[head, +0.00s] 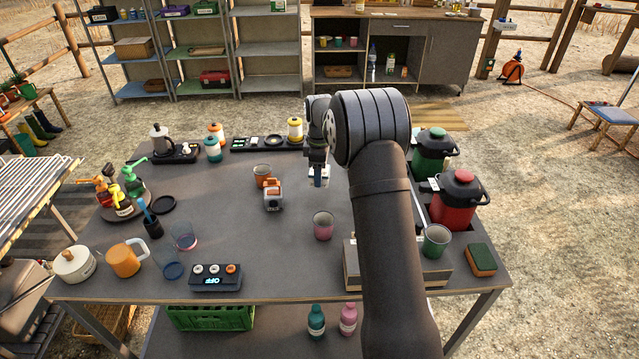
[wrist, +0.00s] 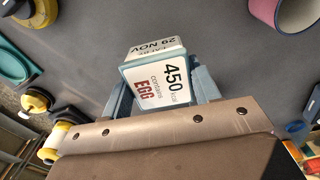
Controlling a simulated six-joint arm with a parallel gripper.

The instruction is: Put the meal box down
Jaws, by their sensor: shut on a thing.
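My gripper (wrist: 165,92) is shut on the meal box (wrist: 158,85), a small white box with a pale blue edge. Its labels read "450 kcal", "contains EGG" and "29 NOV". The fingers grip it from both sides in the wrist view. In the head view the gripper (head: 318,172) is over the back middle-right of the grey table (head: 225,220), where the box shows only as a small white patch partly hidden by the gripper. I cannot tell whether the box touches the table.
An orange cup (head: 262,174) and a small grey-and-orange device (head: 273,196) stand left of my gripper. A pink cup (head: 323,226) stands in front. Green (head: 432,152) and red (head: 458,200) jugs stand at the right. The table's middle left is clear.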

